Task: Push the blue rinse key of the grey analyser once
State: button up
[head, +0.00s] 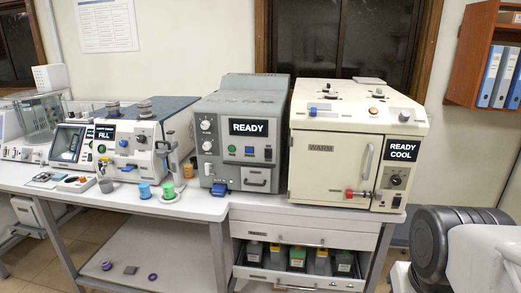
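The grey analyser (216,111) stands on the white bench in the middle of the head view, with its front facing me. Its display (248,127) reads READY. A small blue key (249,150) sits on its front panel below the display. A green key (231,148) is just to the left of the blue one. The keys are too small to read any label or tell whether one is pressed. A larger blue part (220,189) is low at the front left of the analyser. My gripper is not in view.
A cream oven (310,170) stands close on the right, with a red-tipped handle (350,193) protruding. White and dark parts of my arm fill the lower right.

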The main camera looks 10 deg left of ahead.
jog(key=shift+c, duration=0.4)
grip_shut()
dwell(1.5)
